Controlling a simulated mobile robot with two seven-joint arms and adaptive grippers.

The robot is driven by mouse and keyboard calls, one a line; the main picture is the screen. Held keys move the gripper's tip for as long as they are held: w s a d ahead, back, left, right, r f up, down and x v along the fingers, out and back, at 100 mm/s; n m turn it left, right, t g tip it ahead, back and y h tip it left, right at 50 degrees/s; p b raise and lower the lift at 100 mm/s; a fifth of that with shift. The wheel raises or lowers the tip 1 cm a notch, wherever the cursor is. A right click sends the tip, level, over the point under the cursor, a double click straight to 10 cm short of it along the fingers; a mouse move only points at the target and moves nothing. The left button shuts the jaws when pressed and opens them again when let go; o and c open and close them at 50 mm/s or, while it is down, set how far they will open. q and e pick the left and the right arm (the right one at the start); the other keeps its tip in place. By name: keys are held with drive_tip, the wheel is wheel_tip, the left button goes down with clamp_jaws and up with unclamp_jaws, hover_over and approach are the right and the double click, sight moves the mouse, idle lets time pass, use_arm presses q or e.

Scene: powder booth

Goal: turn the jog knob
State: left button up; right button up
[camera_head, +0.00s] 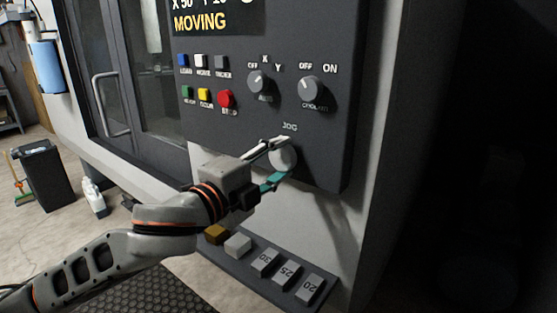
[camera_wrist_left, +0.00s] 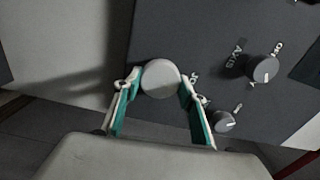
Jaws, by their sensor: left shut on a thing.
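The jog knob (camera_head: 283,157) is a round light grey dial low on the dark control panel, under the word JOG. It also shows in the left wrist view (camera_wrist_left: 160,78), between the two fingers. My left gripper (camera_head: 277,163) is shut on the jog knob, with one finger on each side of it. Its teal fingertip pads show in the left wrist view (camera_wrist_left: 160,88). The knob's near side is partly covered by the fingers in the head view. My right gripper is in neither view.
The panel (camera_head: 325,140) bears a screen reading MOVING, two smaller knobs (camera_head: 258,82) (camera_head: 311,88) and several coloured buttons, including a red one (camera_head: 226,98). Below, a ledge holds numbered blocks (camera_head: 286,273). A door handle (camera_head: 108,104) and a black bin (camera_head: 42,180) are at left.

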use_arm(q)
drive_tip(key=m, duration=0.6)
drive_tip(key=shift+m, duration=0.3)
drive_tip(key=m, duration=0.5)
drive_tip(key=shift+f+m, duration=0.1)
drive_tip(key=shift+m, duration=0.2)
drive_tip(key=o, duration=1.1)
drive_tip(key=shift+o, duration=0.2)
drive_tip(key=v, duration=0.7)
drive_tip(key=shift+s+a, duration=0.15)
drive_tip(key=shift+a, duration=0.1)
